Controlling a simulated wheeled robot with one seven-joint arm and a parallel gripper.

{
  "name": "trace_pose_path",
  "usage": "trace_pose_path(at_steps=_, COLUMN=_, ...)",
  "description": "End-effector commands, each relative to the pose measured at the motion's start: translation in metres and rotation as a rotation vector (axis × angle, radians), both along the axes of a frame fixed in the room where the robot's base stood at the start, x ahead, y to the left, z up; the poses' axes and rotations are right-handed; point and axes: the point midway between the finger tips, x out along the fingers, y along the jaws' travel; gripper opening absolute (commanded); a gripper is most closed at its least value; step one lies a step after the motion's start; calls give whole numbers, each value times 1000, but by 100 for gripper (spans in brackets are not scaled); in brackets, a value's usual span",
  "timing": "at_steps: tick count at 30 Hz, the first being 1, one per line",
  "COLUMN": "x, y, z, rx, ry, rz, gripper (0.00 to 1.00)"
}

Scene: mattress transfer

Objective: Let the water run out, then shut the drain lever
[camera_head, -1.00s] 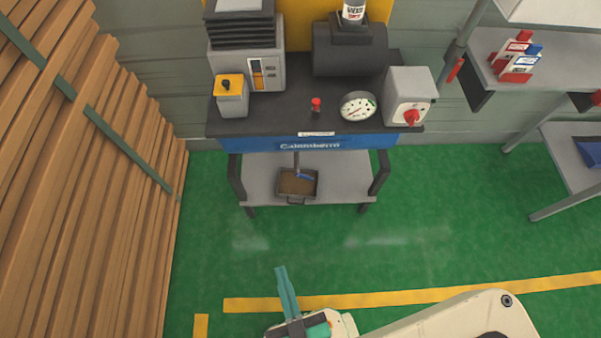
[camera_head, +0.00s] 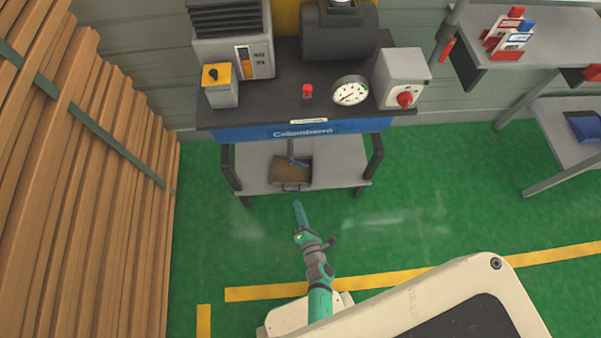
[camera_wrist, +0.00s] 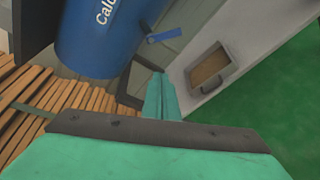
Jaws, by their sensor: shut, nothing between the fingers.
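The blue drain lever (camera_head: 299,163) sits on a short grey stem below the blue tank (camera_head: 255,133). It also shows in the wrist view (camera_wrist: 165,36), sticking out sideways. A small brown drain pan (camera_head: 279,182) is on the lower shelf under it, and in the wrist view (camera_wrist: 228,72) its bottom looks brown. I cannot make out any running water. My gripper (camera_head: 298,206) is shut and empty, in front of the lower shelf and apart from the lever. In the wrist view its teal fingers (camera_wrist: 160,98) point toward the space below the tank.
The compressor bench (camera_head: 325,65) carries a gauge (camera_head: 350,90), a red knob (camera_head: 307,91) and a switch box (camera_head: 400,75). Stacked planks (camera_head: 85,190) stand at the left. Shelves (camera_head: 560,45) are at the right. The green floor in front is clear.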

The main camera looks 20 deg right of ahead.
Motion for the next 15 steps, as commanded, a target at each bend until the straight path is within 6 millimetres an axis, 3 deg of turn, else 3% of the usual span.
trace_pose_path(at_steps=1, x=15, y=-10, z=-10, rx=-75, ry=11, rz=15, gripper=0)
trace_pose_path(at_steps=6, x=45, y=-27, z=-36, rx=-288, ry=49, rz=77, gripper=0)
trace_pose_path(at_steps=15, x=68, y=-35, z=-49, rx=-395, ry=68, rz=114, gripper=0)
